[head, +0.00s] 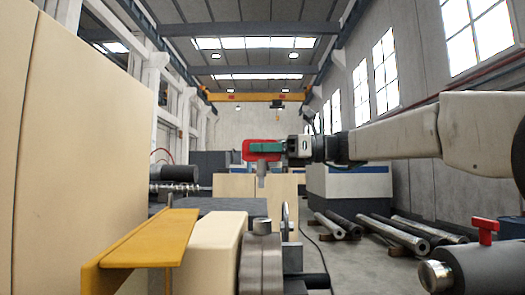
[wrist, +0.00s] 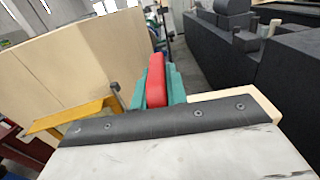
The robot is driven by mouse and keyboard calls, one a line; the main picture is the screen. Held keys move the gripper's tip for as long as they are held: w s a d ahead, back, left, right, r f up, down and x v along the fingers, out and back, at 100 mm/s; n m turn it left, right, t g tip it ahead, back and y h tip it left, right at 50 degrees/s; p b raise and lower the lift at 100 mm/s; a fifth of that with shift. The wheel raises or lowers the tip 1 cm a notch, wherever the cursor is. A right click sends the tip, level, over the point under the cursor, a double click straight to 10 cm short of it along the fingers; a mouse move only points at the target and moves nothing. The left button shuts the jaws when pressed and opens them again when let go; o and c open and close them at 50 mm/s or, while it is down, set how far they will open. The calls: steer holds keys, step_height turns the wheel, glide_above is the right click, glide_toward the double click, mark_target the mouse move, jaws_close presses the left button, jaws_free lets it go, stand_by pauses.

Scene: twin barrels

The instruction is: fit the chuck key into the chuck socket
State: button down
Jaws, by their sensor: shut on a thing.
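The chuck key (head: 261,181) has a red handle and a grey shaft that points straight down. My gripper (head: 266,148) has teal fingers and is shut on the red handle, holding the key in the air. In the wrist view the red handle (wrist: 156,82) sits between the teal fingers, and the shaft is hidden. The grey metal chuck (head: 259,264) is low in the middle of the head view, with a short stub (head: 262,227) on top. The shaft's end appears above this stub with a clear gap. The socket opening cannot be made out.
A yellow bracket (head: 145,240) and a cream machine housing (head: 70,130) stand left of the chuck. A dark cylinder with a red lever (head: 486,230) is at the lower right. Metal bars (head: 390,233) lie on the floor behind. The air around the key looks clear.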

mark_target(263, 187)
stand_by(0.3)
steer(key=shift+d+f, duration=0.1)
steer(key=shift+f, duration=2.75)
steer(key=shift+f, duration=1.6)
steer(key=c, duration=1.3)
jaws_free()
steer(key=shift+f, duration=0.1)
steer(key=d, duration=0.7)
steer(key=shift+s+d, duration=0.2)
steer(key=shift+d, duration=0.2)
